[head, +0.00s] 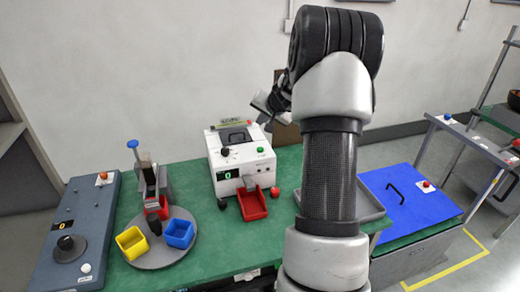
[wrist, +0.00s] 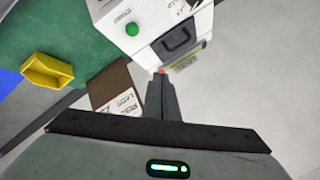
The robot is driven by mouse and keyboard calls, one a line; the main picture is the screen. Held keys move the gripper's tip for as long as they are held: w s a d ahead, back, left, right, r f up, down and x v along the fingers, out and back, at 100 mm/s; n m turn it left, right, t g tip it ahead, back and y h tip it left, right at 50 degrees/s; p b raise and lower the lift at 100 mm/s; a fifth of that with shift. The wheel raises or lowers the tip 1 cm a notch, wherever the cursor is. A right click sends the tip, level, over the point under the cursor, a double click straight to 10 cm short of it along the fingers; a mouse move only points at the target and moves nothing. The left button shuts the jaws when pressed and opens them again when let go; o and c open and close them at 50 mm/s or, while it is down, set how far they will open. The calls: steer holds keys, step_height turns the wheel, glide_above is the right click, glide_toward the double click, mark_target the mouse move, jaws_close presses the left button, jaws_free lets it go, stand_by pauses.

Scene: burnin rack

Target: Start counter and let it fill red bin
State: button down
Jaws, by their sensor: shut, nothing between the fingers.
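The white counter (head: 240,160) stands on the green table, its display reading a green 0; its lidded top also shows in the wrist view (wrist: 150,55). A green button (wrist: 132,29) is on it. The red bin (head: 252,204) sits at its front below the spout and looks empty. My gripper (wrist: 161,74) is shut and empty, above the counter's back right corner. A small red spot shows at its fingertips, likely the red piece (head: 249,122) on the counter's top; I cannot tell if they touch. In the head view my arm partly hides the gripper.
A turntable (head: 160,253) at left carries yellow (head: 131,243), blue (head: 179,234) and red bins. A grey control box (head: 75,235) with a knob stands at far left. A cardboard box (wrist: 115,90) and a yellow bin (wrist: 47,70) show in the wrist view. A blue panel (head: 410,200) is at right.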

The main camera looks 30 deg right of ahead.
steer(key=b, duration=0.6)
glide_above(260, 150)
steer(key=f, duration=0.7)
steer(key=shift+s+d+f, duration=0.2)
steer(key=shift+s+f, duration=0.05)
steer(key=shift+f, duration=0.05)
steer(key=shift+f+b, duration=0.5)
steer(key=shift+b, duration=0.05)
steer(key=shift+f, duration=0.15)
stand_by(0.5)
steer(key=shift+f+b, duration=0.3)
steer(key=shift+b, duration=0.4)
steer(key=shift+f+b, duration=0.45)
steer(key=shift+b, duration=0.15)
stand_by(0.5)
steer(key=shift+r, duration=0.1)
steer(key=shift+r+p, duration=0.5)
steer(key=shift+r, duration=0.25)
